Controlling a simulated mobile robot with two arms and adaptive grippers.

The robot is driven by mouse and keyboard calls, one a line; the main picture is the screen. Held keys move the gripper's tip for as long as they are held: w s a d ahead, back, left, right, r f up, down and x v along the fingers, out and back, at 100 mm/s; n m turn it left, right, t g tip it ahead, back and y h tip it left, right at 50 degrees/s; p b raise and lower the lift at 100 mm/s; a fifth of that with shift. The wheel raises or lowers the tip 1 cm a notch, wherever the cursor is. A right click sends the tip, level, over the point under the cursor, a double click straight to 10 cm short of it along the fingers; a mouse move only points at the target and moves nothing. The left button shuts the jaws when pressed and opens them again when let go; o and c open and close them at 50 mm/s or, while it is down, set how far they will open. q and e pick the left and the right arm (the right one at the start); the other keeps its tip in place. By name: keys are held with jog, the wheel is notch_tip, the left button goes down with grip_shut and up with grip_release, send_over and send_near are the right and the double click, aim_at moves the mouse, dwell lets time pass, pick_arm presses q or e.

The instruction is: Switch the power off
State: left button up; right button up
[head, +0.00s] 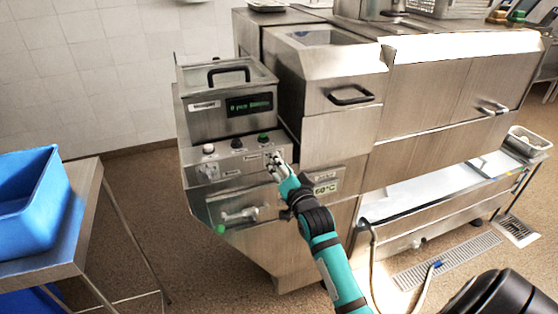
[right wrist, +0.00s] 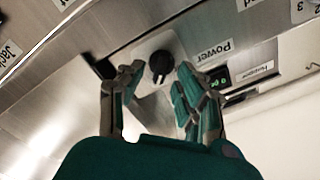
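The power knob (right wrist: 161,62) is a round black rotary switch on a pale plate, beside a label reading "Power" in the right wrist view. It is on the sloped steel control panel (head: 232,161) of the machine. In the head view my gripper largely hides it. My right gripper (right wrist: 160,76) is open, with one fingertip on each side of the knob. I cannot tell whether the fingers touch it. In the head view the right gripper (head: 276,162) is at the panel's right end. My left gripper is not in view.
Other panel controls include a white button (head: 208,149), a black one (head: 237,143) and a green one (head: 263,138). A lidded box with a display (head: 249,106) stands above. A blue basket (head: 28,200) rests on a steel table (head: 88,200) at left. Floor between is clear.

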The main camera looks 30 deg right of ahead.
jog(key=shift+x, duration=0.8)
jog(key=shift+s, duration=0.1)
grip_shut()
